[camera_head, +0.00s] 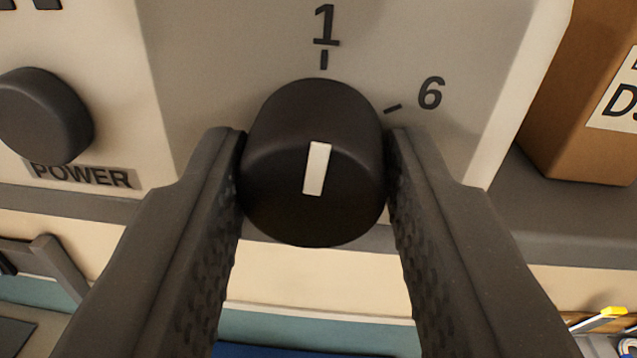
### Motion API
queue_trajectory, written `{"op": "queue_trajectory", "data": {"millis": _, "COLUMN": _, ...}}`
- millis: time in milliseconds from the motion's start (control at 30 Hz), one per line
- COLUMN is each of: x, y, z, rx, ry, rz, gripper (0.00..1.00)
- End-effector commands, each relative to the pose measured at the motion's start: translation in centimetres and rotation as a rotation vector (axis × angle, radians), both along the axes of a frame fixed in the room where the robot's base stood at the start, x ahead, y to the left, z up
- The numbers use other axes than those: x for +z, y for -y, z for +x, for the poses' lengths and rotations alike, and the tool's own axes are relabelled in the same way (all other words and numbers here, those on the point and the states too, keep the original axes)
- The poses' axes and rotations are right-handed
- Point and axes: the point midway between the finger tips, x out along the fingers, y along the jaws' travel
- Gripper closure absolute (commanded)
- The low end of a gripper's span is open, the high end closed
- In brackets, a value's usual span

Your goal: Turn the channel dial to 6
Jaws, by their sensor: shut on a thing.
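The channel dial (314,222) is a round black knob with a white pointer mark (317,168) on its face. The mark points up, leaning slightly right, close to the number 1 (326,25) and its tick. The number 6 (431,93) and its tick are to the upper right of the dial. My gripper (314,150) is shut on the dial, with one dark finger against its left side and one against its right side. The other numbers around the dial, if any, are hidden by the dial and fingers.
A second black knob (45,115) sits at the left above a POWER label (82,176). A brown cardboard box (575,95) stands at the right on the grey shelf (560,225). Small items with a yellow tip (613,312) show at the lower right.

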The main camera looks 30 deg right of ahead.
Motion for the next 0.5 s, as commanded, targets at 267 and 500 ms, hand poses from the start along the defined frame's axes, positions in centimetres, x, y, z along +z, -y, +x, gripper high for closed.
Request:
{"op": "queue_trajectory", "data": {"millis": 267, "x": -0.31, "y": -0.19, "z": 0.3, "rx": 0.004, "ry": 0.108, "rz": 0.182, "gripper": 0.89}}
{"op": "queue_trajectory", "data": {"millis": 500, "x": -0.32, "y": -0.1, "z": 0.25, "rx": 0.002, "ry": 0.227, "rz": 0.378, "gripper": 0.89}}
